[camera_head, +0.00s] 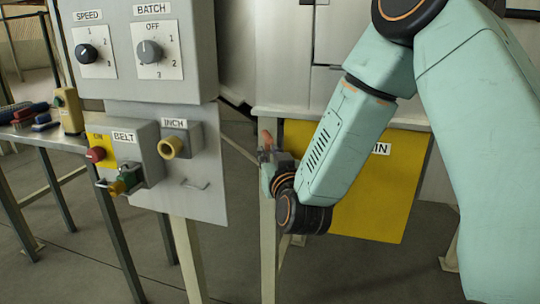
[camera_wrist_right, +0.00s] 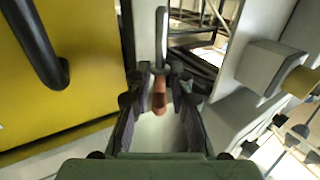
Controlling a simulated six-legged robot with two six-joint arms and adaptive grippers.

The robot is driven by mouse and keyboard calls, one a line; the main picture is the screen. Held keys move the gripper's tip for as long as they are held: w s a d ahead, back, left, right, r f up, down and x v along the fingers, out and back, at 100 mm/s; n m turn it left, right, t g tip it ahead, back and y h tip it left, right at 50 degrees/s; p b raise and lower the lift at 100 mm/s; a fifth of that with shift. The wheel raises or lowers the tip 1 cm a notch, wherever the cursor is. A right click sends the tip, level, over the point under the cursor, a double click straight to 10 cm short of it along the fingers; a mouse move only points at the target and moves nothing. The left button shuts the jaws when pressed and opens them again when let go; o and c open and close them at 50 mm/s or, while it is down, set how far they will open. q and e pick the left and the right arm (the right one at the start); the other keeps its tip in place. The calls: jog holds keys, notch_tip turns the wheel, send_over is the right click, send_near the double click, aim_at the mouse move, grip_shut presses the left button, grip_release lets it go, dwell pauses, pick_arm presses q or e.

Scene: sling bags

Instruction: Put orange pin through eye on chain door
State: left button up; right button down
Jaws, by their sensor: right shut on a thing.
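The orange pin (camera_wrist_right: 159,96) lies between the fingers of my right gripper (camera_wrist_right: 160,82) in the right wrist view, and the gripper is shut on it. A grey metal shaft or loop (camera_wrist_right: 161,35) runs on from the orange part; I cannot tell whether it belongs to the pin or the eye. In the head view my right gripper (camera_head: 268,160) is by the left edge of the yellow chain door (camera_head: 378,212), with orange (camera_head: 267,137) showing above it. The door's label is partly hidden by my arm. I cannot make out the eye clearly. My left gripper is out of view.
A grey control panel (camera_head: 185,88) with knobs stands left of my right gripper. Below it are a belt box (camera_head: 137,150) and a yellow inch button (camera_head: 171,147). A black handle (camera_wrist_right: 36,50) sticks out from the yellow door. A bench (camera_head: 45,134) stands far left.

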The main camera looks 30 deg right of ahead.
jog(key=shift+p, duration=0.35)
dwell(0.7)
notch_tip(320, 180, down, 7)
jog(key=b, duration=0.5)
dwell(2.9)
jog(key=c, duration=1.2)
grip_release()
jog(key=shift+s+f, duration=0.15)
jog(key=shift+f, duration=0.05)
jog(key=shift+o, duration=0.4)
jog(key=shift+a, duration=0.1)
jog(key=shift+f, duration=0.1)
jog(key=shift+s, duration=0.1)
jog(key=v, duration=0.7)
jog(key=shift+r, duration=0.35)
jog(key=shift+r, duration=0.1)
